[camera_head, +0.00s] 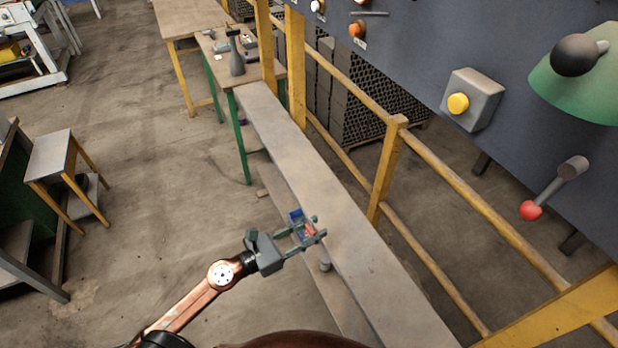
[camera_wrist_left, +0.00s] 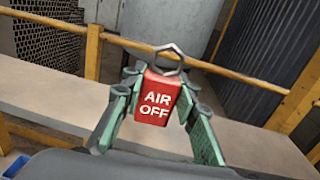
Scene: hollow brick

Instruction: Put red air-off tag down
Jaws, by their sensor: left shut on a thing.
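The red air-off tag (camera_wrist_left: 158,98) is held between the fingers of my left gripper (camera_wrist_left: 157,105) in the left wrist view. Its white letters read AIR OFF, and a metal hook or ring (camera_wrist_left: 168,60) shows at its top. In the head view my left gripper (camera_head: 310,232) is at the left edge of the long grey bench (camera_head: 335,205), with the small red tag (camera_head: 309,233) between its fingers. I cannot tell whether the tag touches the bench top. My right gripper is not in view.
A blue container (camera_head: 296,216) is just beyond my left gripper at the bench edge. A yellow railing (camera_head: 440,165) runs along the bench's right side, before a dark panel with a yellow button (camera_head: 458,104) and a red-knobbed lever (camera_head: 531,210). Much of the bench top is bare.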

